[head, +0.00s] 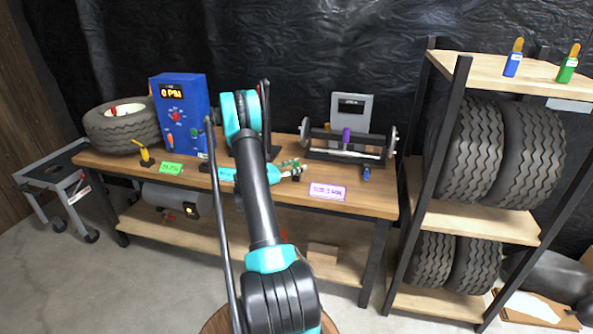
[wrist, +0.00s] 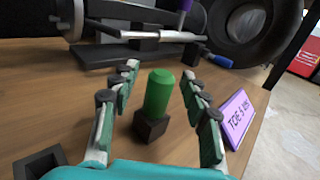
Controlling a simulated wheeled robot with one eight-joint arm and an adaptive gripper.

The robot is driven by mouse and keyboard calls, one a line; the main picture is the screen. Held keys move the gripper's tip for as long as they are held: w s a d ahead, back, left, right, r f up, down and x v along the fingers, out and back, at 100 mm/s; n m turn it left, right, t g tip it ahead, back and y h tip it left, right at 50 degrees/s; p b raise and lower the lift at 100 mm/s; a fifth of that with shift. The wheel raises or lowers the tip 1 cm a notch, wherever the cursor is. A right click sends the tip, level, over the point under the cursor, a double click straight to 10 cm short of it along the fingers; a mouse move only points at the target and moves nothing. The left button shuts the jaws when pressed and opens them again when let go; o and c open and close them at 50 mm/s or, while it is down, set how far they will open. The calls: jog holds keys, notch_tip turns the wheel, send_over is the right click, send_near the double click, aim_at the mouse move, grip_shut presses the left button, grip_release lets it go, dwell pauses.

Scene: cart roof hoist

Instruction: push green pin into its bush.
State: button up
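The green pin (wrist: 159,93) stands upright in a small black square block (wrist: 151,128) on the wooden bench in the wrist view. Most of the green cylinder shows above the block; how deep it sits cannot be told. My gripper (wrist: 160,83) is open, with one finger on each side of the pin and visible gaps between. In the head view my gripper (head: 293,168) is low over the bench, and it mostly hides the pin. A second black square block with an open top (wrist: 40,163) is at the lower left of the wrist view.
A purple sign (wrist: 238,115) stands close to my right finger. Behind is a rig with a metal bar (wrist: 160,36) and a wheel. In the head view a blue machine (head: 180,115), a green sign (head: 171,168) and a yellow-handled item (head: 145,155) are left on the bench (head: 375,205).

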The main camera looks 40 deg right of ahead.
grip_shut()
